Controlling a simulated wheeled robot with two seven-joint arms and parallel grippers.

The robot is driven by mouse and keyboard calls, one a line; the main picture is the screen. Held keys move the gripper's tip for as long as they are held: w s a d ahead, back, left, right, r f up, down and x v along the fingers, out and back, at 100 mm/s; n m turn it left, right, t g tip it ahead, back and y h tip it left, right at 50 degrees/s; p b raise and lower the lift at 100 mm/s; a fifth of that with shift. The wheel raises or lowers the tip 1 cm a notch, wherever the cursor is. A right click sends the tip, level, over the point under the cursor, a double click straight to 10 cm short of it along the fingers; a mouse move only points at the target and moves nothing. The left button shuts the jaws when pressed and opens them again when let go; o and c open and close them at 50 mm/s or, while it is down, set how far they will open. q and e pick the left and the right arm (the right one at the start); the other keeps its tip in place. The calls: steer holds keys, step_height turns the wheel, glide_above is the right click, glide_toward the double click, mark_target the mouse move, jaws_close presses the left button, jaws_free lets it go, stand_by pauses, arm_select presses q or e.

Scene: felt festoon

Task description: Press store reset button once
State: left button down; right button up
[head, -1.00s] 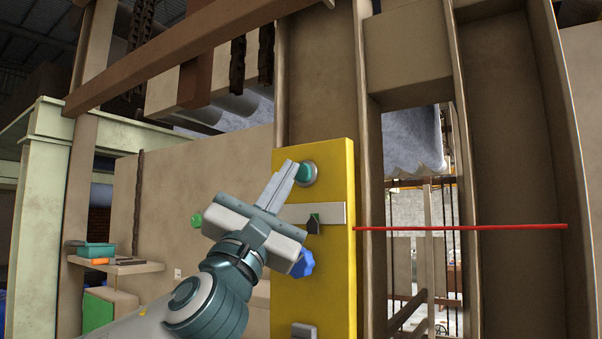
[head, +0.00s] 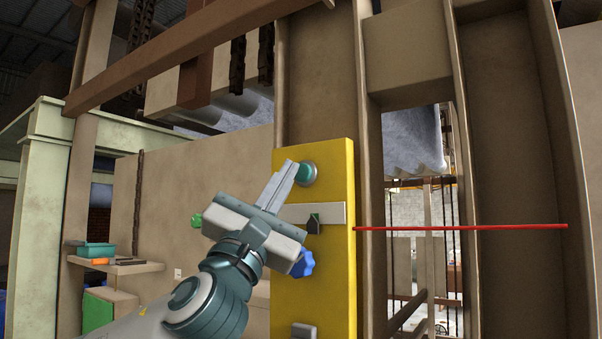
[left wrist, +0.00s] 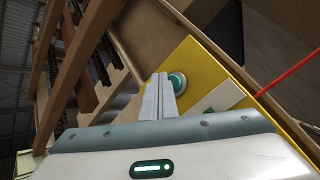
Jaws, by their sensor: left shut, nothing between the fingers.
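A round green button (head: 303,173) in a grey ring sits near the top of a yellow panel (head: 340,270). My left gripper (head: 291,163) is shut and empty, its fingers pointing up at the button's left side. In the left wrist view the closed fingertips (left wrist: 160,76) lie just left of the green button (left wrist: 176,83). I cannot tell whether the tips touch the button. My right gripper does not show.
Below the button, the panel carries a pale strip with a black and green switch (head: 314,224) and a grey block (head: 304,331). A red bar (head: 460,227) runs right from the panel. A small shelf (head: 115,265) stands at left.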

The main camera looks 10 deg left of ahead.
arm_select(q)
steer(key=shift+w+d, duration=0.35)
steer(key=shift+w, duration=0.55)
stand_by(1.6)
steer(key=shift+s, duration=0.1)
stand_by(0.3)
steer(key=shift+s+a+b, duration=0.3)
steer(key=shift+s+b, duration=0.05)
steer(key=shift+s, duration=0.4)
steer(key=shift+s+a+b, duration=0.15)
steer(key=shift+s+a, duration=0.15)
steer(key=shift+s, duration=0.5)
steer(key=shift+s+a+b, duration=0.1)
steer(key=shift+s+a, duration=0.15)
steer(key=shift+s, duration=0.5)
steer(key=shift+s+a+b, duration=0.15)
steer(key=shift+s+a, duration=0.15)
steer(key=shift+s, duration=0.5)
